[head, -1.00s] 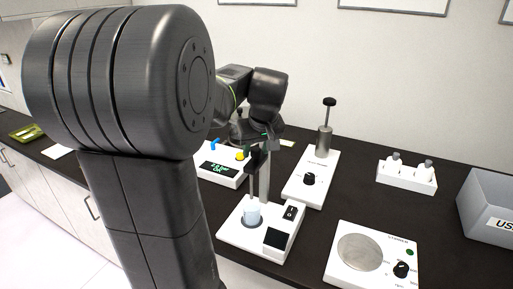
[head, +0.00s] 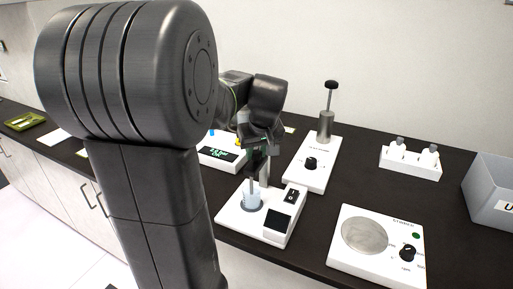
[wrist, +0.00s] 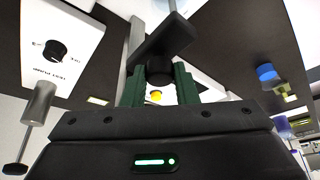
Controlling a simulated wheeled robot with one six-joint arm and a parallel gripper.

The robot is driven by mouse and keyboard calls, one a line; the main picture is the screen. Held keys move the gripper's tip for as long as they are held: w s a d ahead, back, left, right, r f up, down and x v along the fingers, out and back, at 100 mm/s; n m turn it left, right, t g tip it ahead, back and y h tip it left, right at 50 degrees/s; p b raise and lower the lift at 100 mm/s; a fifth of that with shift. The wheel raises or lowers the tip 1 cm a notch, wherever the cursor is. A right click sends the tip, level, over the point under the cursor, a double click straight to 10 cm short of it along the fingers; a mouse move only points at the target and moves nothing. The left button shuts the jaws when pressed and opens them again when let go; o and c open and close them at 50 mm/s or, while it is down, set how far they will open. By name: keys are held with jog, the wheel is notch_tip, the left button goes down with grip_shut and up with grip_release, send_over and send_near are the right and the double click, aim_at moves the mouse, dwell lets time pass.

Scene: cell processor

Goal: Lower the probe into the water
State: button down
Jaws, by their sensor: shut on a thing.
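A small clear beaker of water (head: 252,202) stands on a white device base (head: 236,219) with a dark screen. A metal post rises behind the beaker. The slim grey probe (head: 252,186) hangs upright over the beaker, below a dark head. Its lower end is at or inside the beaker mouth; I cannot tell how deep. My gripper (head: 258,150) is above the beaker, shut on the probe's dark head. In the wrist view, the green fingers of my gripper (wrist: 159,78) flank the dark round top of the probe (wrist: 160,71) beneath a black bar. The beaker is hidden there.
A pressure unit with a green display (head: 221,152) is behind left. A white device with a knob and plunger (head: 311,164) is behind right. A stirrer with a round plate (head: 376,250) is front right. A bottle rack (head: 410,160) and grey bin (head: 489,198) are farther right.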

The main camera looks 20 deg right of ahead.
jog(key=shift+s+f, duration=0.1)
jog(key=shift+f, duration=0.15)
jog(key=c, duration=1.1)
grip_release()
jog(key=shift+c, duration=0.2)
jog(key=shift+r, duration=0.1)
jog(key=v, duration=1.3)
jog(key=shift+r, duration=0.35)
